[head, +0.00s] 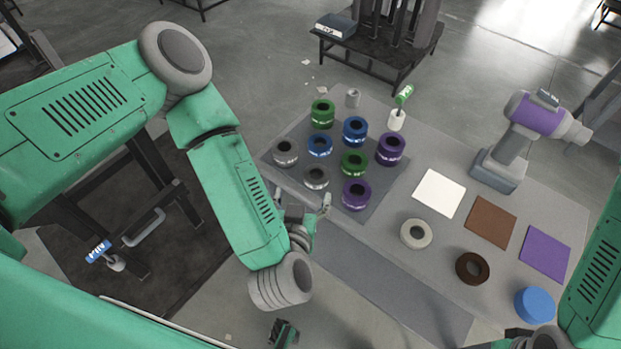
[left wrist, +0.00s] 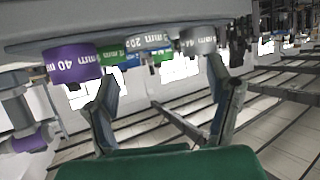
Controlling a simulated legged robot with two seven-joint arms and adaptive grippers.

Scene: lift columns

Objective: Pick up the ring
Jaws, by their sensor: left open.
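Several upright ring-shaped rolls, two each in green, blue, purple and grey, stand on a dark mat (head: 378,207). My left gripper (head: 302,195) is open and empty at the mat's near edge, close to the front grey ring (head: 316,177); contact cannot be told. The front purple ring (head: 356,194) is to its right. In the left wrist view, the open fingers (left wrist: 163,75) have a purple ring marked 40 (left wrist: 73,64) by one and a grey ring (left wrist: 198,41) by the other. A pale ring (head: 416,233) and a brown ring (head: 472,268) lie flat on the table.
White (head: 439,193), brown (head: 490,222) and purple (head: 545,253) squares lie on the right of the table. A purple and grey machine (head: 535,118) stands behind them. A blue disc (head: 534,305) sits near the right corner.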

